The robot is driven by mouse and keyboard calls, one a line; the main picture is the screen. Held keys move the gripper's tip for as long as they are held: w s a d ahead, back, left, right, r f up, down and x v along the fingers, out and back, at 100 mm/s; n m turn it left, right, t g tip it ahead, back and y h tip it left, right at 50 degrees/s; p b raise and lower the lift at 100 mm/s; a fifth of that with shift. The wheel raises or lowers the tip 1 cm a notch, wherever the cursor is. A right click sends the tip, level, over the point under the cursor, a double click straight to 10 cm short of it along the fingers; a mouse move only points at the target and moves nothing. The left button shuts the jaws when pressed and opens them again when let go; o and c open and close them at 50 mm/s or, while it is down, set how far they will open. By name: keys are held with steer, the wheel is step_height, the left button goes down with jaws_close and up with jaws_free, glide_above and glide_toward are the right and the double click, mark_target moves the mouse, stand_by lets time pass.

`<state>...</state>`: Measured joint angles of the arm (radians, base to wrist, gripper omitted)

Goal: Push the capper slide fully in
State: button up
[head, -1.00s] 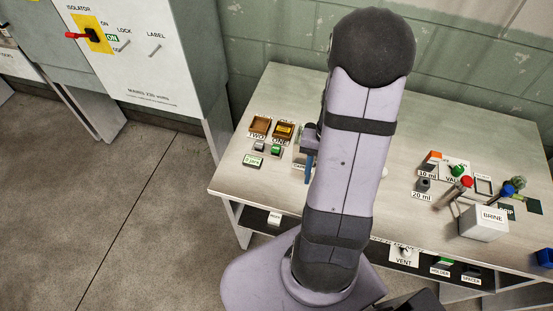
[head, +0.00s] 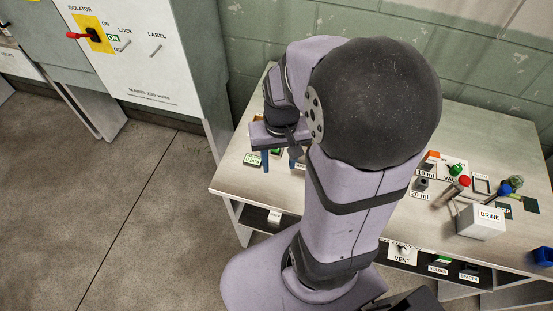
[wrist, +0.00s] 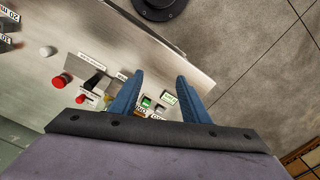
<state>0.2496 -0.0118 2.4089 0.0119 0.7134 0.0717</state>
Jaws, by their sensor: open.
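My gripper (head: 278,162) is above the left end of the bench in the head view, its blue fingers pointing down. The wrist view shows the two fingers (wrist: 160,88) apart, with nothing held between them. A dark block with a pale part (wrist: 95,82), possibly the capper slide, lies left of the fingers in the wrist view, beside small labels too blurred to read surely. I cannot tell how far in it is. In the head view my arm hides most of that area; only part of a label (head: 299,165) shows there.
A green button (wrist: 146,101) and a grey one (wrist: 161,107) show between the fingers, near a green-lettered sign (wrist: 170,98). A red knob (wrist: 61,80) and a white knob (wrist: 47,52) stand further left. The brine box (head: 482,222) is at the bench's right.

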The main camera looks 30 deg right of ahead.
steer(key=shift+w+a, duration=0.1)
steer(key=shift+a, duration=0.25)
steer(key=shift+d, duration=0.15)
steer(key=s+d+f+m+g+y+b, duration=0.1)
steer(key=s+d+f+m+b, duration=0.15)
steer(key=d+f, duration=0.4)
steer(key=s+d+f+m+g+b, duration=0.1)
steer(key=d+f+m, duration=0.2)
steer(key=d+f, duration=0.35)
steer(key=w+d+m, duration=0.1)
steer(key=w+d, duration=0.1)
steer(key=d, duration=0.1)
steer(key=w+d+r+m+t, duration=0.1)
steer(key=w+d+m, duration=0.1)
steer(key=w+d, duration=0.1)
steer(key=w+d+m+h, duration=0.1)
steer(key=w+d+m, duration=0.1)
steer(key=d, duration=0.3)
steer(key=shift+w+r+m+t, duration=0.25)
steer(key=shift+w+r+t, duration=0.1)
steer(key=shift+w, duration=0.3)
steer(key=shift+r+m, duration=0.1)
steer(key=shift+m, duration=1.5)
